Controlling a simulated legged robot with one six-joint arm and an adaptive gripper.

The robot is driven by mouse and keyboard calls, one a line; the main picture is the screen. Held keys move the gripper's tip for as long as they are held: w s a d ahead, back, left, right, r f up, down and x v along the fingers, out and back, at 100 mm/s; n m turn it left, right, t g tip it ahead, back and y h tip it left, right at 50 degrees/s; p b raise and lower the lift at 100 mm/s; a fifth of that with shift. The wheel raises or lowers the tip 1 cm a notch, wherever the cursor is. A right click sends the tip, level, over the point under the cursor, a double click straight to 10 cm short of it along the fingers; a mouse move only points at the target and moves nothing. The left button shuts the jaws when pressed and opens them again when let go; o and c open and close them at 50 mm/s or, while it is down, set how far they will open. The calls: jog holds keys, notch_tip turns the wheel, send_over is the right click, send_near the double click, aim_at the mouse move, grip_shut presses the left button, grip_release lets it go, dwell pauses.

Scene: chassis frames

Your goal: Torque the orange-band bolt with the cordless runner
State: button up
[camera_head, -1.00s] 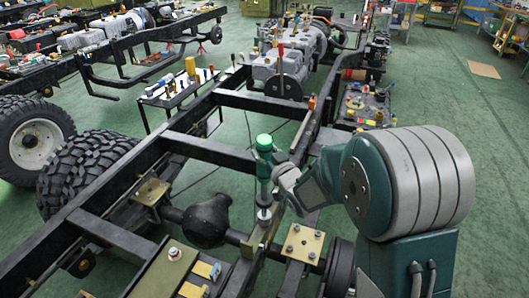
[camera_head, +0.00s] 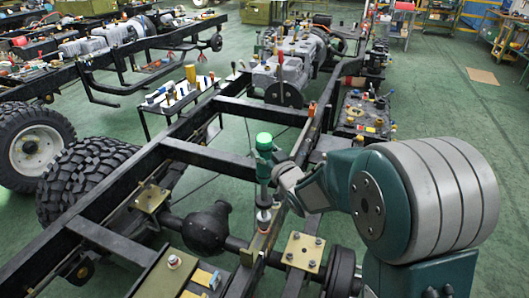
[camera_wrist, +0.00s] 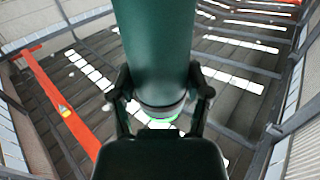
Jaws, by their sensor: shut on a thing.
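The cordless runner (camera_head: 264,168) is a green, upright tool with a lit green cap. It stands above the chassis rail in the head view, its slim shaft pointing down. My gripper (camera_head: 279,170) is shut on its body from the right. In the wrist view, my gripper (camera_wrist: 160,100) has a finger on each side of the green body of the runner (camera_wrist: 155,45). A bolt with an orange-red band (camera_head: 264,228) shows on the rail just below the runner's tip. I cannot tell whether the tip touches it.
A yellow plate with several bolts (camera_head: 303,250) lies right of the runner. Another bolt (camera_head: 175,262) stands on the olive box at front left. A black crossmember (camera_head: 208,157) is behind, and a large tyre (camera_head: 75,185) is at left. Green floor is open at right.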

aim_at(265, 137)
jog(key=shift+r, duration=0.2)
jog(key=shift+r, duration=2.45)
